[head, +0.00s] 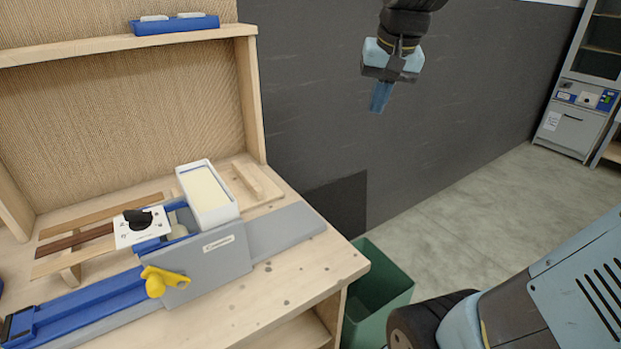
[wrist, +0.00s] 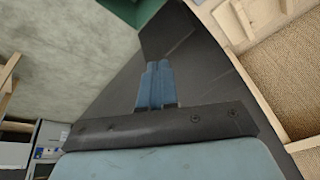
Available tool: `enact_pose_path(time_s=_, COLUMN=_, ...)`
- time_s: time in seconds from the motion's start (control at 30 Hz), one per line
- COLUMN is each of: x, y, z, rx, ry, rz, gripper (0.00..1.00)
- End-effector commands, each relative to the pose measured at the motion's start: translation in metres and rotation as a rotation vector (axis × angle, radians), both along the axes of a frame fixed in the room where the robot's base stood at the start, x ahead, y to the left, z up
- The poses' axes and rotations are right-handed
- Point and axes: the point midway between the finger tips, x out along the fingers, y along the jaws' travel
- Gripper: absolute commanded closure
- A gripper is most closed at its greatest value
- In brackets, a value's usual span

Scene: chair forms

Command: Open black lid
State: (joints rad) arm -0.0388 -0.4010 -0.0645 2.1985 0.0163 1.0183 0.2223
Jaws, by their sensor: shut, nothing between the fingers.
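My gripper (head: 378,108) hangs in the air at the upper middle of the head view, in front of the dark grey wall. Its blue fingers are together and empty, pointing down. In the wrist view the fingers (wrist: 157,66) also lie side by side with nothing between them. I cannot make out a clear black lid. A black knob (head: 138,218) sits on a white plate on the bench machine. A darker flat patch (head: 338,208) shows low on the wall behind the green bin; I cannot tell if it is a panel or shadow. My gripper touches none of these.
A wooden workbench (head: 285,290) with a grey and blue machine (head: 222,255), a yellow handle (head: 163,281) and a white box (head: 208,195) fills the left. A green bin (head: 385,283) stands beside it. Open floor (head: 470,220) lies right, with a grey cabinet (head: 578,115) beyond.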

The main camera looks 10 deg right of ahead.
Motion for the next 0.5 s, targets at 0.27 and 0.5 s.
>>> enact_pose_path(time_s=0.27, x=0.072, y=0.000, z=0.003, rx=0.040, ry=0.092, rz=-0.124, gripper=1.00)
enact_pose_path(time_s=0.5, x=0.134, y=0.001, z=-0.006, rx=0.062, ry=0.168, rz=-0.233, gripper=1.00)
